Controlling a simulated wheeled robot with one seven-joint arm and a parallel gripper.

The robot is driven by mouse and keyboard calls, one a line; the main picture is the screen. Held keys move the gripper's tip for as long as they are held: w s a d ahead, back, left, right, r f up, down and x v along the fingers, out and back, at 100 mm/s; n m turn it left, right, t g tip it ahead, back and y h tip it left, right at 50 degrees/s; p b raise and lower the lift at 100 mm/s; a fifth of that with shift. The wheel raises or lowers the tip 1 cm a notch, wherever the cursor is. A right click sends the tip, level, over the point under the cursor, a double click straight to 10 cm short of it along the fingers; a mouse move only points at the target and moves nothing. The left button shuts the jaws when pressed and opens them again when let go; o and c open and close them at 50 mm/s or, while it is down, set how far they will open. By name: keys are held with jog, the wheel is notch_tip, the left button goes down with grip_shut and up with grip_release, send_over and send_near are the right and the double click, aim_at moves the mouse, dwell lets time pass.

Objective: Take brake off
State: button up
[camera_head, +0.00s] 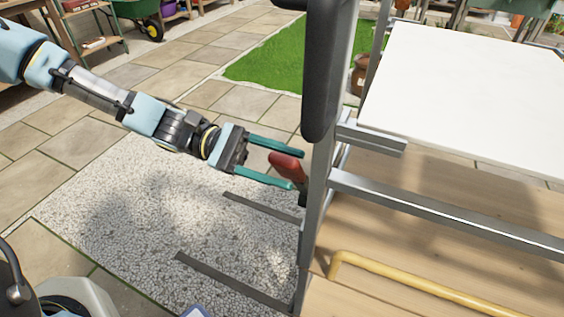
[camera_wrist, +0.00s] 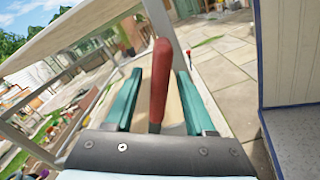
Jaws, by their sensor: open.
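The brake lever has a red handle (camera_head: 287,163) and is on the near upright of a metal-framed cart (camera_head: 317,200). In the wrist view the red handle (camera_wrist: 160,80) stands between the two teal fingers, with a visible space on each side. My gripper (camera_head: 296,170) is open around the handle, its fingers above and below it in the head view. The lever's lower end is partly hidden by the cart frame in the head view and by my gripper body in the wrist view.
The cart has a white top (camera_head: 470,90), a wooden lower deck (camera_head: 430,200) and a yellow bar (camera_head: 420,285). A dark padded post (camera_head: 322,70) rises close to my gripper. Gravel (camera_head: 150,210) and two dark strips lie below. Paving to the left is open.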

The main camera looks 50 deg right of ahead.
grip_shut()
dwell(0.5)
dwell(1.0)
